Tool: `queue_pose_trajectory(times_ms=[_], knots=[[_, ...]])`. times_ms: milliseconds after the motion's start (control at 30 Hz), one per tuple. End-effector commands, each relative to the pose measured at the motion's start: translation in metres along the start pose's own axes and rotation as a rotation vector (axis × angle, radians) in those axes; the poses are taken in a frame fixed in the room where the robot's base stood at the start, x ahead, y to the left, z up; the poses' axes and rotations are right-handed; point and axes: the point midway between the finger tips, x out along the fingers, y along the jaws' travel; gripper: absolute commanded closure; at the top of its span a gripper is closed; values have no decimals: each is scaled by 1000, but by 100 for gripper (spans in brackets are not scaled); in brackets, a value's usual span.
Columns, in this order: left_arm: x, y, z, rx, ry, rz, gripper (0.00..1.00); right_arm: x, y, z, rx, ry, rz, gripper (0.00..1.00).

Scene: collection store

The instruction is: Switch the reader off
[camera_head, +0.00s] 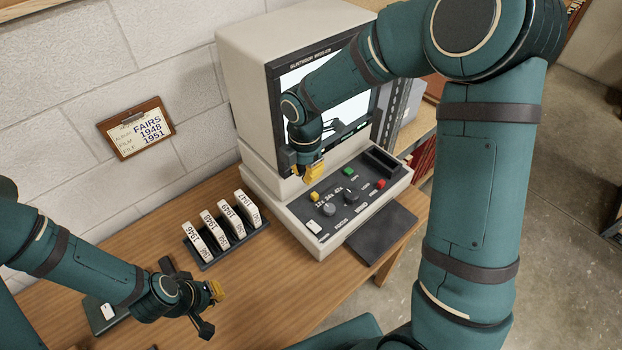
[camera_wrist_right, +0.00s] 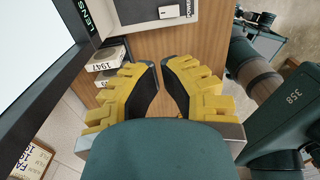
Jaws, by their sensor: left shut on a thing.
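The reader (camera_head: 246,80) is a large cream machine on the desk with a pale, lit screen (camera_head: 352,112). Its sloping front panel (camera_head: 338,238) carries dials, coloured buttons and a white rocker switch (camera_head: 313,227) at the near left corner. In the right wrist view the switch (camera_wrist_right: 168,12) sits beside the word POWER at the top. My right gripper (camera_head: 314,175) is above the panel's far left edge, in front of the screen. Its yellow fingers (camera_wrist_right: 161,68) are slightly apart and empty. My left gripper (camera_head: 215,291) is over the desk, shut on a dark thing I cannot identify.
A dark rack (camera_head: 205,264) of several white year-labelled boxes stands left of the reader. A dark green flat object (camera_head: 105,313) lies beneath my left arm. A clipboard (camera_head: 137,129) hangs on the wall. Bare desk (camera_head: 265,285) lies before the rack. My right arm covers much of the right.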

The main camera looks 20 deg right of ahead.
Motion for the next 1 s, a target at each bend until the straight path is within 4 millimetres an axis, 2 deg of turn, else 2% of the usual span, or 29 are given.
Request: queue_pose_trajectory(times_ms=[200, 400, 600, 1000], knots=[[-1, -1, 0, -3, 0, -2, 100, -43, 6, 0, 0, 0, 2, 100], [-2, 0, 0, -2, 0, -1, 100, -67, 9, 0, 0, 1, -1, 100], [-2, 0, 0, -2, 0, -1, 100, -73, 10, 0, -1, 2, -2, 100], [-2, 0, 0, -2, 1, -1, 100, -73, 10, 0, -1, 2, -3, 100]])
